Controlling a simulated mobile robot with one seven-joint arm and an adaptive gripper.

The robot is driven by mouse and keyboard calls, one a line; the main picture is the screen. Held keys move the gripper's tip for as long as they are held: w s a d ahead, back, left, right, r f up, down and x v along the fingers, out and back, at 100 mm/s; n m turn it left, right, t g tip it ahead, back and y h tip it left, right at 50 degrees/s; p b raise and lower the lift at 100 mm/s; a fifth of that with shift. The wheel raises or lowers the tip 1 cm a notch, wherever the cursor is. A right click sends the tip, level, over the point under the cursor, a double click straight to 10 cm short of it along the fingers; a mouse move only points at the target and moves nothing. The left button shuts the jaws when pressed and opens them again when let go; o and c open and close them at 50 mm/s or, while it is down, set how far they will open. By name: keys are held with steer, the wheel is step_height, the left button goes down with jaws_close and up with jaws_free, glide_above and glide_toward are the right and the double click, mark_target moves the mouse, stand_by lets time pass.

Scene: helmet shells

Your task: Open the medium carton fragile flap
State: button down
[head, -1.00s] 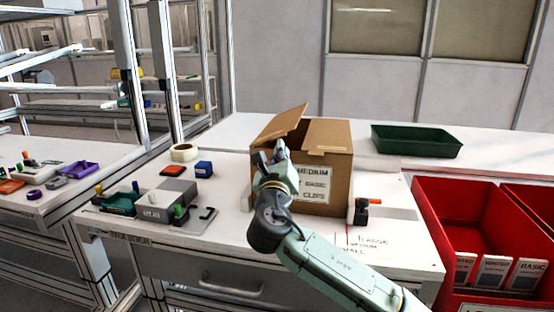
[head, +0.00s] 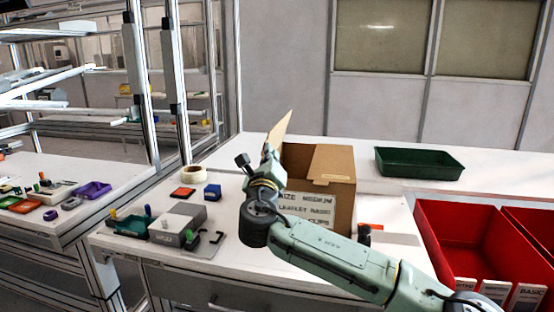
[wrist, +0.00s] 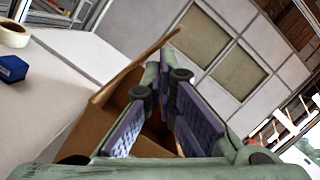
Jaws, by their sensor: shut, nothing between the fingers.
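The medium carton (head: 341,205) is a brown box on the white bench, with a label on its front. Its left flap (head: 279,130) stands up steeply, and its right flap (head: 331,162) lies flat over the top. Between them the carton is open. My gripper (head: 257,160) is at the carton's upper left, in front of the raised flap, and hides part of its lower edge. In the wrist view my fingers (wrist: 166,62) are shut and empty, with the flap (wrist: 128,74) just left of them. I cannot tell whether they touch it.
A tape roll (head: 193,176), a blue block (head: 212,191) and a grey fixture (head: 182,222) are left of the carton. A green tray (head: 420,161) is behind right. Red bins (head: 463,240) stand at the right. The bench behind the carton is clear.

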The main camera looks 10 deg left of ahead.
steer(key=shift+n, duration=0.9)
steer(key=a, duration=0.2)
steer(key=a+r+p, duration=0.1)
steer(key=a, duration=0.1)
steer(key=shift+a, duration=0.25)
steer(key=shift+r+p, duration=0.1)
steer(key=shift+p, duration=0.2)
